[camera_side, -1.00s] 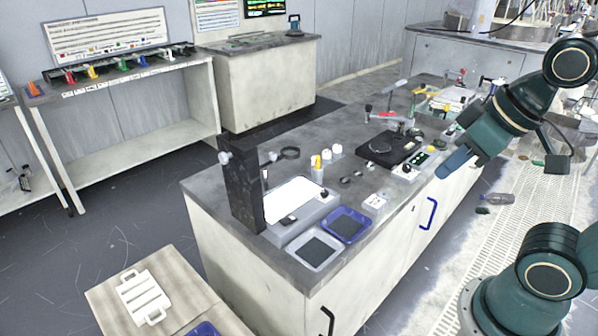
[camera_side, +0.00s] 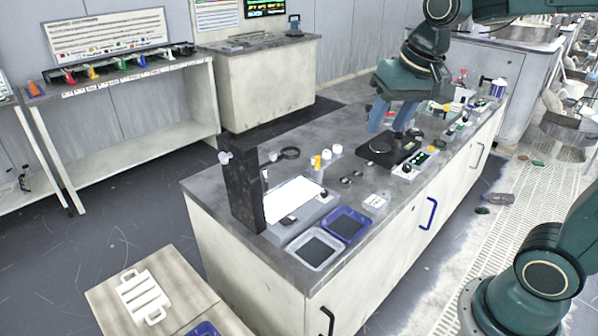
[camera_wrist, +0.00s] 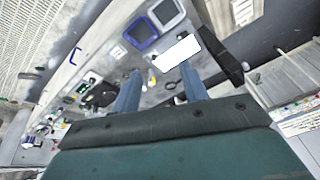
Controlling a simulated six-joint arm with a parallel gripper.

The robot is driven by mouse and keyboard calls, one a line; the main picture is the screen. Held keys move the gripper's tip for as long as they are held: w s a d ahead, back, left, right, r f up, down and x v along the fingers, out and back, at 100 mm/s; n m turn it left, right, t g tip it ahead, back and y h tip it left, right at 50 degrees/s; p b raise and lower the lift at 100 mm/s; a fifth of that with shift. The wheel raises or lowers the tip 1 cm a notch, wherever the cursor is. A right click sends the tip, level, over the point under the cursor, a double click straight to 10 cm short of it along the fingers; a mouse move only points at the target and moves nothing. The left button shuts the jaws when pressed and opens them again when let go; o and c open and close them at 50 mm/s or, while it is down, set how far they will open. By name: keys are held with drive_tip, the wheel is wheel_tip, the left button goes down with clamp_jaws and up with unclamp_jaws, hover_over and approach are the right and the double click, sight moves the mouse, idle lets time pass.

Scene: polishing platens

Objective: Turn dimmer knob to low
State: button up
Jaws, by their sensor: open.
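A light box with a glowing white panel (camera_side: 293,199) sits near the left end of the workbench. A small dark knob (camera_side: 323,194), which looks like the dimmer knob, is at the panel's right end. A dark rectangular part (camera_side: 288,220) is on the box's front. My gripper (camera_side: 390,126) is open and empty, fingers pointing down, above the black round-plate device and well to the right of the light box. In the wrist view the glowing panel (camera_wrist: 178,54) shows just beyond my open fingers (camera_wrist: 161,70). I cannot make out the knob clearly there.
A blue tray (camera_side: 366,223) and a grey tray (camera_side: 316,267) lie in front. Small bottles (camera_side: 326,155) and a black device (camera_side: 410,148) stand to the right. The air above the light box is clear.

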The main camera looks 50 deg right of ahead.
drive_tip(key=w+d+f+m+g, duration=0.1)
drive_tip(key=w+d+f+m, duration=0.15)
drive_tip(key=w, duration=0.45)
drive_tip(key=m+g, duration=0.3)
drive_tip(key=m, duration=0.4)
hover_over(325, 192)
wheel_tip(325, 192, down, 17)
drive_tip(key=shift+w+f+m, duration=0.1)
drive_tip(key=shift+f+m, duration=0.15)
drive_tip(key=shift+f, duration=0.2)
drive_tip(key=shift+f, duration=0.15)
wheel_tip(325, 192, down, 14)
drive_tip(key=shift+r, duration=0.25)
clamp_jaws()
